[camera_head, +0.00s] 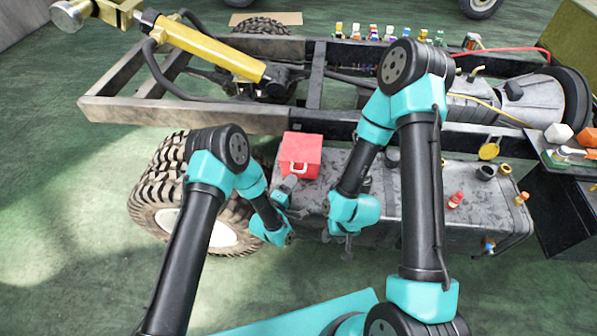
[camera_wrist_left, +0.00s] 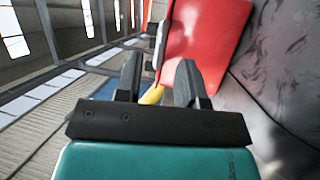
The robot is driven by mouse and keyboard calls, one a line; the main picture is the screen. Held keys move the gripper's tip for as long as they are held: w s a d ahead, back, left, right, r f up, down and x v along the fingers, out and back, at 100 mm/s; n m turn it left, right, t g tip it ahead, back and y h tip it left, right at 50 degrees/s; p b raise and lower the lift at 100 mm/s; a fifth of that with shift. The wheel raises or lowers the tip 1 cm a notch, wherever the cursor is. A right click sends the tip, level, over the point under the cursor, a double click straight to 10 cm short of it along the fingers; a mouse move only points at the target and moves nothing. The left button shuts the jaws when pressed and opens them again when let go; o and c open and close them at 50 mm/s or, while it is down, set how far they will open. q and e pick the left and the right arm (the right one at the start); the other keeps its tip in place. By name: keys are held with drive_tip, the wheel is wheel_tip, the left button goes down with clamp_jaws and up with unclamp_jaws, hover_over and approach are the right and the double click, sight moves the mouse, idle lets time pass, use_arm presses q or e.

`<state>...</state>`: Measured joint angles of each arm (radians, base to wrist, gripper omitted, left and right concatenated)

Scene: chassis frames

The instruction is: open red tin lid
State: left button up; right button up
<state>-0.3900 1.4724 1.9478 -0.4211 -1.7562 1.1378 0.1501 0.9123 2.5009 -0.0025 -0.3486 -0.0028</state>
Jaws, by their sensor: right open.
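The red tin (camera_head: 300,155) is a small box with a pale handle or latch on its front. It stands on the left part of the dark grey tank top, and its lid looks shut. My left gripper (camera_head: 294,197) is just in front of the tin, low and to its near side. In the left wrist view the red tin (camera_wrist_left: 203,40) lies beyond the fingertips (camera_wrist_left: 158,62), which are apart with no tin between them. My right gripper (camera_head: 345,240) points down near the tank's front edge, right of my left gripper; its fingers are small and partly hidden.
A chassis frame (camera_head: 200,118) runs behind the tank (camera_head: 405,195). A large tyre (camera_head: 165,190) stands left of the tin. A yellow thing (camera_wrist_left: 152,95) shows between the left fingers.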

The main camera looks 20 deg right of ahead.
sight(298, 171)
use_arm(q)
drive_tip(key=shift+x, duration=2.7)
drive_tip(key=shift+c, duration=0.4)
clamp_jaws()
